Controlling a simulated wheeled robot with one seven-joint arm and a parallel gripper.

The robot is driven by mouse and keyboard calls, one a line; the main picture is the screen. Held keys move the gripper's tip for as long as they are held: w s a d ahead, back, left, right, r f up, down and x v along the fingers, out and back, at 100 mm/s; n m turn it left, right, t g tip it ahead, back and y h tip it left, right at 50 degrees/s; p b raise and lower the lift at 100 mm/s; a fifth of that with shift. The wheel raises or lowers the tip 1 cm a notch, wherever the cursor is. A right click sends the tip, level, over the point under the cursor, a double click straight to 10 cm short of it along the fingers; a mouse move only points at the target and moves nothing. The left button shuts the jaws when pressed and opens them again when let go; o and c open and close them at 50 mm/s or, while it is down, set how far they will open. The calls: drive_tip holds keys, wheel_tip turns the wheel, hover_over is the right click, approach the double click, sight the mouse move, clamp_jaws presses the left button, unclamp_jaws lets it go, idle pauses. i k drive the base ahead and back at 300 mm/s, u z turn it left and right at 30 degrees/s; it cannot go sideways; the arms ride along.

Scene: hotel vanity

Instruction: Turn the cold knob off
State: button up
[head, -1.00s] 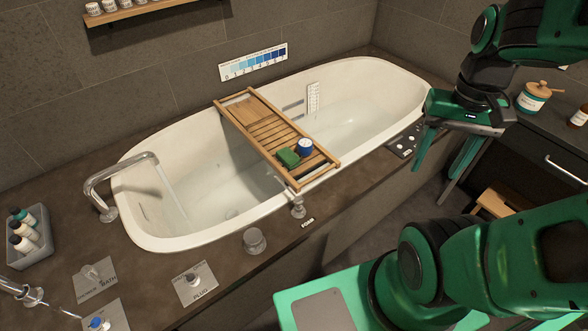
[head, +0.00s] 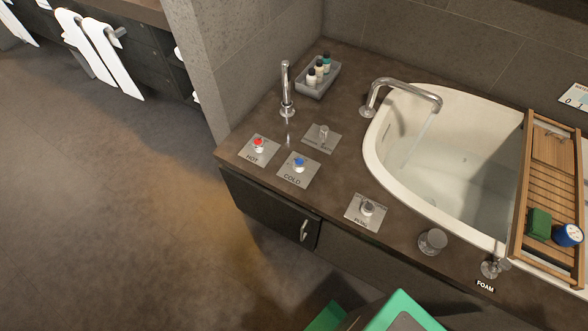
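The cold knob (head: 298,163) has a blue cap and stands on a square metal plate marked COLD (head: 292,178), on the dark deck at the tub's left end. The hot knob (head: 258,143), with a red cap, is just to its left on its own plate. Water runs in a thin stream from the curved tub spout (head: 408,84) into the white bathtub (head: 392,155). My gripper is not in view; only green parts of my body show at the bottom edge.
A plug knob (head: 367,208), a round grey knob (head: 432,242) and a foam tap (head: 492,264) line the deck's front. A hand shower (head: 287,95) and bottle tray (head: 318,76) stand behind. A wooden bath tray (head: 547,190) spans the tub. The floor at left is clear.

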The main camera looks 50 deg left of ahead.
sight(299, 163)
drive_tip(key=u, duration=1.75)
